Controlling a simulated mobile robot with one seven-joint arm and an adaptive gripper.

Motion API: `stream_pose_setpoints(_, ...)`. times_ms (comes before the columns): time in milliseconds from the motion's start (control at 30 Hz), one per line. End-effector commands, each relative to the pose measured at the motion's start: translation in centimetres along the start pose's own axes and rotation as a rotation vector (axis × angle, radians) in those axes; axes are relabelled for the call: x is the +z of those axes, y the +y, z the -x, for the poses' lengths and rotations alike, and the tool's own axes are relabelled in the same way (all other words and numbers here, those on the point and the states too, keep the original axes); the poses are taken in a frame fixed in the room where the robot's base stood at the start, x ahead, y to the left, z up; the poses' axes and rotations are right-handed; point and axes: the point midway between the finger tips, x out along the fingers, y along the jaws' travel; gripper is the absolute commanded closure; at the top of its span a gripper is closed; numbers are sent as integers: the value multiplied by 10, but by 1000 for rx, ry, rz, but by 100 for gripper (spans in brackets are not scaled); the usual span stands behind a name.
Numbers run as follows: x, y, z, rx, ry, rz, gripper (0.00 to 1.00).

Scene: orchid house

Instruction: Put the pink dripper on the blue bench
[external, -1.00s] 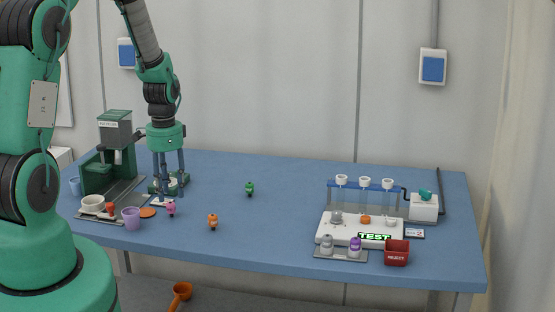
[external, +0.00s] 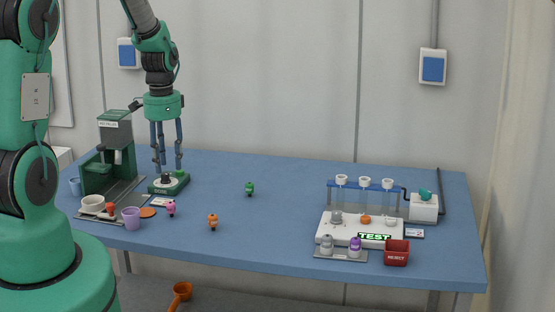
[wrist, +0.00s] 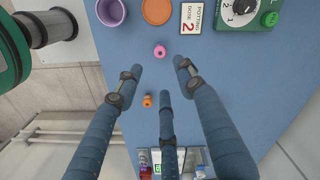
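The pink dripper (external: 171,208) stands on the blue bench (external: 290,215), near its front left, right of the purple cup. In the wrist view the pink dripper (wrist: 160,51) sits on the blue bench (wrist: 240,75), beyond the fingertips and touched by none of them. My gripper (external: 166,164) is raised above the bench, behind the dripper in the external view. In the wrist view my gripper (wrist: 157,80) has its three fingers spread, with nothing between them.
A green-based dial device (external: 169,183) stands below my gripper. An orange dripper (external: 213,221) and green dripper (external: 249,188) stand rightward.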

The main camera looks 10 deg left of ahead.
Motion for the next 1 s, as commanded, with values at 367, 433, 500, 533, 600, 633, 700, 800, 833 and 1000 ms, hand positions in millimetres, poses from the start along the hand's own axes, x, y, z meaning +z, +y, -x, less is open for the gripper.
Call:
stream_pose_setpoints(367, 0, 0, 3, -2, 2, 4, 61)
stream_pose_setpoints(433, 1, 0, 7, -5, 5, 11, 61)
stream_pose_setpoints(500, 2, 1, 16, -11, 11, 23, 61)
stream_pose_setpoints(533, 3, 1, 20, -14, 15, 30, 61)
stream_pose_setpoints(600, 6, 3, 33, -23, 24, 51, 61)
stream_pose_setpoints(633, 7, 3, 40, -28, 29, 61, 61)
stream_pose_setpoints(700, 12, 6, 58, -39, 42, 90, 61)
stream_pose_setpoints(800, 19, 10, 86, -58, 64, 138, 61)
stream_pose_setpoints(833, 22, 12, 94, -63, 71, 154, 61)
stream_pose_setpoints(1000, 40, 25, 143, -94, 115, 245, 61)
